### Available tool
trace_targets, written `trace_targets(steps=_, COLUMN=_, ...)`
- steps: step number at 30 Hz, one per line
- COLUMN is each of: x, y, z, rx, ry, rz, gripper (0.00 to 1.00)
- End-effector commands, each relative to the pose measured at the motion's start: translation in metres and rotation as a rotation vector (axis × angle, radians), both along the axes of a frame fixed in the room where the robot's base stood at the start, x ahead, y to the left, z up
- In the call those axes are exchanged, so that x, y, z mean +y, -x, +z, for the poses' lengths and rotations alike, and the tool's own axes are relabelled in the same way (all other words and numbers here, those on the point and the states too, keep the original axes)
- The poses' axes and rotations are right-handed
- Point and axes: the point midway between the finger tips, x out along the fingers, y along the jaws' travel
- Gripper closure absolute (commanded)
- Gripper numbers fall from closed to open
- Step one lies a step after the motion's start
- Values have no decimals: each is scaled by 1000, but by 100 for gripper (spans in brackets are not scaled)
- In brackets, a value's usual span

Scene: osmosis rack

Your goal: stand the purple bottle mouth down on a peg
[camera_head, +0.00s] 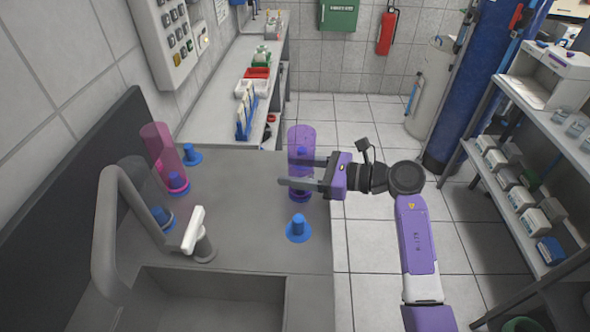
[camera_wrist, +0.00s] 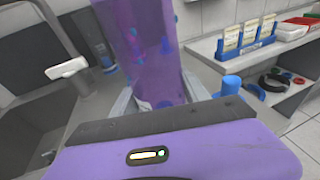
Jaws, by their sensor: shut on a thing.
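The purple bottle (camera_head: 301,138) is tall, see-through and upright near the right edge of the grey counter. My gripper (camera_head: 284,173) is shut on it from the right, about its lower half. It also fills the upper middle of the wrist view (camera_wrist: 148,50). Blue shows at its lower end and through its wall; I cannot tell whether it is around a peg or above the counter. A bare blue peg (camera_head: 298,227) stands in front of it. Another bare peg (camera_head: 191,153) stands at the back left. A blue peg (camera_wrist: 232,85) shows right of the bottle in the wrist view.
A pink bottle (camera_head: 162,146) and a clear bottle (camera_head: 137,175) stand on blue pegs at the left. A tap (camera_head: 110,220) and sink (camera_head: 210,300) are at the front left. A blue rack (camera_head: 246,118) stands on the bench behind. The counter's middle is clear.

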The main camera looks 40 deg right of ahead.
Motion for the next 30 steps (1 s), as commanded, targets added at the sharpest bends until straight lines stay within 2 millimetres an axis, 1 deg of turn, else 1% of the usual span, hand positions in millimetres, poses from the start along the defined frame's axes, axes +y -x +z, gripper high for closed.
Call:
trace_targets(steps=7, x=0, y=0, z=0, rx=0, ry=0, rz=0, gripper=100)
trace_targets(steps=8, x=0, y=0, z=0, rx=0, ry=0, rz=0, gripper=41)
trace_targets(steps=9, x=0, y=0, z=0, rx=0, ry=0, rz=0, gripper=33)
trace_targets(steps=11, x=0, y=0, z=0, rx=0, ry=0, rz=0, gripper=21)
trace_targets(steps=17, x=0, y=0, z=0, rx=0, ry=0, rz=0, gripper=21)
trace_targets(steps=18, x=0, y=0, z=0, rx=0, ry=0, rz=0, gripper=19)
trace_targets(steps=20, x=0, y=0, z=0, rx=0, ry=0, rz=0, gripper=7)
trace_targets(steps=21, x=0, y=0, z=0, rx=0, ry=0, rz=0, gripper=0)
trace_targets(steps=30, x=0, y=0, z=0, rx=0, ry=0, rz=0, gripper=0)
